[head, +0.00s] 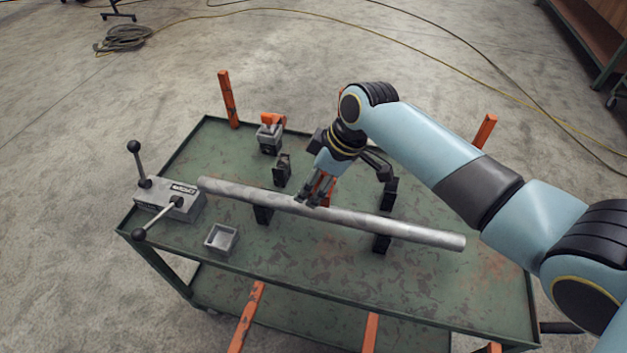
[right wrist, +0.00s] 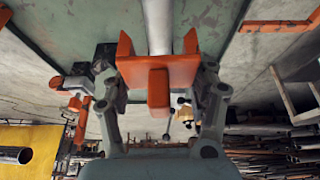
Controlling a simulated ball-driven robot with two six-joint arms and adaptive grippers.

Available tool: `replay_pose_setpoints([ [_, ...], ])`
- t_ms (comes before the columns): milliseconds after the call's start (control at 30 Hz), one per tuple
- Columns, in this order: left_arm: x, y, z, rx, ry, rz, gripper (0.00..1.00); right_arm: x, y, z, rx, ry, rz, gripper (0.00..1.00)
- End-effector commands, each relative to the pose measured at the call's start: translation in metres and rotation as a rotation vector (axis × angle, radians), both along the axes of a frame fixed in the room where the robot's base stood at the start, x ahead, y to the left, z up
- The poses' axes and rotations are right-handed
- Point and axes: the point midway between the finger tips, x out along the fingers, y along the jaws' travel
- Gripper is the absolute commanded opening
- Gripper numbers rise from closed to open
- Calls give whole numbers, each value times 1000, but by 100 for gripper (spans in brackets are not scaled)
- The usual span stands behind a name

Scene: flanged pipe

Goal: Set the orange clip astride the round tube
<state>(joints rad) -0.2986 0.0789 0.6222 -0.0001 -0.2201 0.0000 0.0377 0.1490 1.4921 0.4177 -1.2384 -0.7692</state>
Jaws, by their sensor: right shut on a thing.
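The grey round tube (head: 400,229) lies across the cart on black supports, sloping down to the right in the head view. My right gripper (head: 316,198) is at the tube's middle, shut on the orange clip (right wrist: 158,72). Most of the clip is hidden by the fingers in the head view. In the right wrist view the clip's two prongs point up the picture, and the tube (right wrist: 157,22) shows between them. I cannot tell whether the clip touches the tube or how deep it sits. My left gripper is not in view.
The green cart top (head: 320,262) carries a grey box with two black-knobbed levers (head: 170,200), a small open grey tray (head: 221,238) and a grey block with an orange top (head: 270,135). Black supports (head: 282,170) stand behind the tube. Orange posts (head: 228,98) rise at the cart's back corners.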

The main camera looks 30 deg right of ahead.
Motion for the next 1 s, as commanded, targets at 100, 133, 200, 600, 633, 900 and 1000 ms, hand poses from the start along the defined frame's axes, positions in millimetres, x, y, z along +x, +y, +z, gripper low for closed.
replay_pose_setpoints([
  [100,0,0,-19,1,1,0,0,0,0,-17,-1,-1,0,24],
  [133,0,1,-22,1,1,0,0,0,0,-20,-1,-1,0,24],
  [200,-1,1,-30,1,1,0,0,0,0,-26,0,0,0,24],
  [600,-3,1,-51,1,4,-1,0,0,0,-61,1,1,-1,24],
  [633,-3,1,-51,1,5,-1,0,0,0,-62,1,1,-1,24],
  [900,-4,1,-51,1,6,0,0,0,0,-64,1,1,0,24],
  [1000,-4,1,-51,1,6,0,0,0,0,-64,0,0,0,24],
])
